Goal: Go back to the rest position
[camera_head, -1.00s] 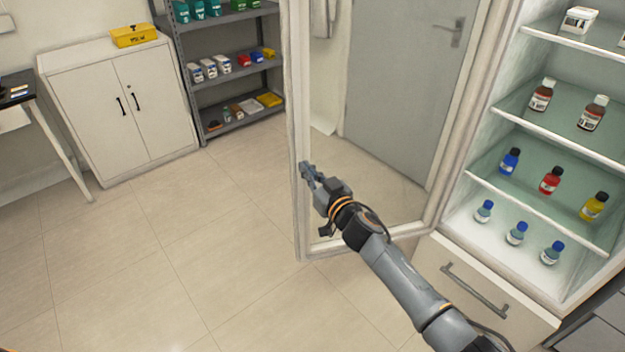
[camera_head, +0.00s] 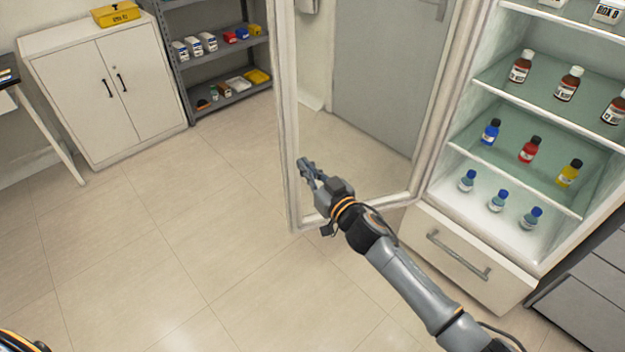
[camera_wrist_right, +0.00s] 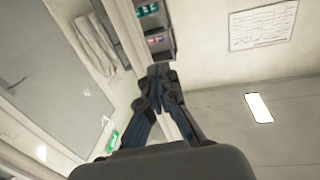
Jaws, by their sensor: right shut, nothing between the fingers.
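My right gripper (camera_head: 307,166) reaches in from the lower right in the head view, in front of the open glass door (camera_head: 288,205) of the fridge. In the right wrist view the fingers of the gripper (camera_wrist_right: 160,72) meet at the tips with nothing between them. The door's frame passes close behind the fingers; I cannot tell whether they touch it. My left gripper is not in view; only a small dark piece of my body shows at the lower left corner.
The fridge shelves (camera_head: 545,98) at the right hold several bottles, with a drawer (camera_head: 465,262) below. A white cabinet (camera_head: 95,95) with a yellow box (camera_head: 116,13) and a grey shelf rack (camera_head: 182,80) stand at the back left. The tiled floor (camera_head: 170,240) is clear.

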